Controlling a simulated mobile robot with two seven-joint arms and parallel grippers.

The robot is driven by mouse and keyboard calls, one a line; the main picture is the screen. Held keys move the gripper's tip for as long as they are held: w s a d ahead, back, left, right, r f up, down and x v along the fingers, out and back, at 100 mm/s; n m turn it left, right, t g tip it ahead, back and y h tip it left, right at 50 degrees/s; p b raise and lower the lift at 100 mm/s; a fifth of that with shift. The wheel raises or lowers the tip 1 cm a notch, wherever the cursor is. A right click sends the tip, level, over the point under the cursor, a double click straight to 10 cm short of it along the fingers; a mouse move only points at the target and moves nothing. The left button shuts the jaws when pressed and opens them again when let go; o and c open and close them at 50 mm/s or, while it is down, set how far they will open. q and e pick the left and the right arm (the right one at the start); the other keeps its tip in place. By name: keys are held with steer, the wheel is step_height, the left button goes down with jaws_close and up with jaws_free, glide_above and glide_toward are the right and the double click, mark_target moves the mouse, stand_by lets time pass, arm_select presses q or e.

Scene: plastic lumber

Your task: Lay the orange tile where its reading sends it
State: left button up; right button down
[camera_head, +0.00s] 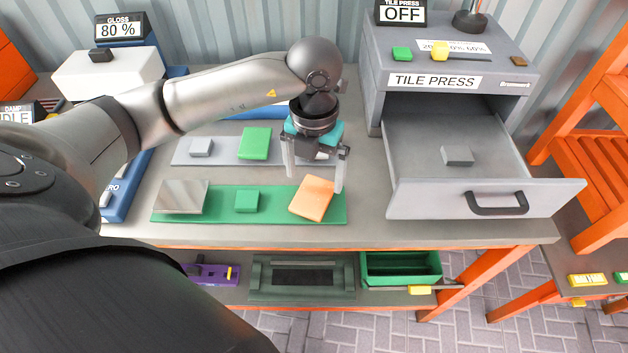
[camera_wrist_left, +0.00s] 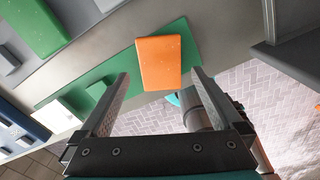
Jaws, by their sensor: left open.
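The orange tile (camera_head: 312,199) lies at the right end of the green mat (camera_head: 222,211) on the workbench. It also shows in the left wrist view (camera_wrist_left: 160,63), ahead of and between my open fingers. My left gripper (camera_head: 314,180) is open and empty above the tile, apart from it. The gloss meter (camera_head: 120,30) at the back left reads 80 %. The tile press (camera_head: 450,80) has its drawer (camera_head: 420,150) pulled open with a small grey block (camera_head: 457,155) inside, and its display (camera_head: 402,13) reads OFF. My right gripper is not in view.
A mirror-like tile (camera_head: 183,197) and a small green block (camera_head: 246,201) share the green mat. A grey mat (camera_head: 183,158) behind holds a green tile (camera_head: 254,143) and grey block. The open drawer juts out right of my gripper. A green bin (camera_head: 400,266) sits on the lower shelf.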

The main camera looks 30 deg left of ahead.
mark_target(314, 194)
arm_select(q)
step_height(314, 194, up, 8)
steer(key=p, duration=0.1)
stand_by(1.5)
